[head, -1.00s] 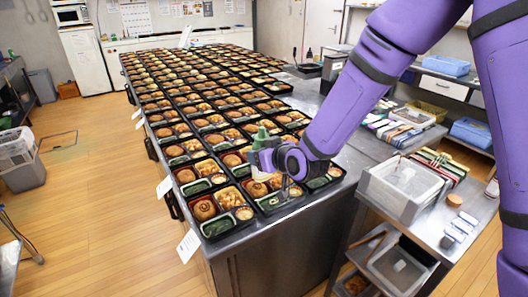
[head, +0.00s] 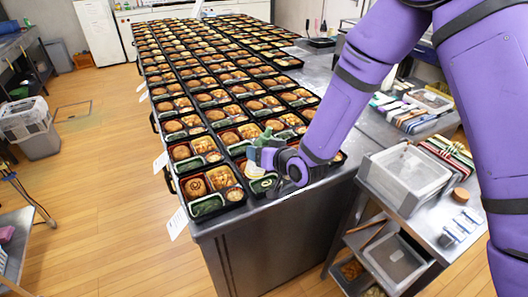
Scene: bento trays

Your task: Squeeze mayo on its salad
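My gripper (head: 264,158) is at the front end of the long steel counter, low over the second bento tray from the front left corner. A small green piece (head: 266,138) sticks up at it; I cannot tell if this is part of the gripper or of a held mayo bottle. The fingers are too small to read. Just below the gripper is a green salad compartment (head: 262,185) with a pale patch on it. The front left bento tray (head: 218,214) holds a brown round piece, chunky food, a small cup and a green salad (head: 206,205).
Rows of filled black trays cover the counter (head: 255,245) behind and left of my gripper. At the right, a side cart (head: 455,200) carries a clear bin (head: 403,172) and colored packs. Open wooden floor (head: 85,185) lies left.

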